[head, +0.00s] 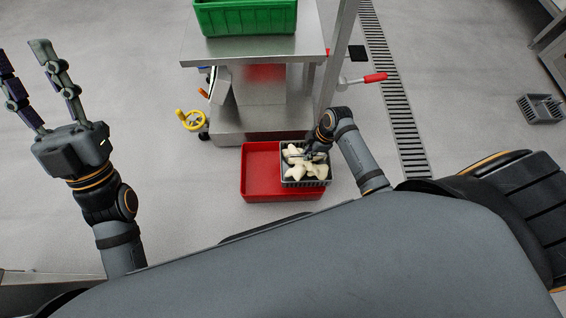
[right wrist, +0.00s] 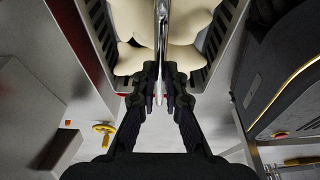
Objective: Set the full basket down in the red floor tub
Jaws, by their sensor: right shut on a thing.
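The grey slotted basket (head: 306,184), full of pale filled pasta (head: 305,164), is over the right part of the red floor tub (head: 261,168). I cannot tell whether it rests on the tub's floor or hangs just above it. My right gripper (head: 315,152) is shut on the basket's thin metal handle, which runs between its fingertips in the right wrist view (right wrist: 160,80). The basket's slotted walls (right wrist: 219,42) show there on both sides of the pasta. My left gripper (head: 22,60) is open and empty, far left of the tub.
A steel stand (head: 255,118) with a green crate (head: 245,17) on top is just behind the tub. A yellow handwheel (head: 191,120) and a red-handled lever (head: 373,78) stick out from it. A floor drain (head: 395,90) runs at right. Another grey basket (head: 541,108) lies far right.

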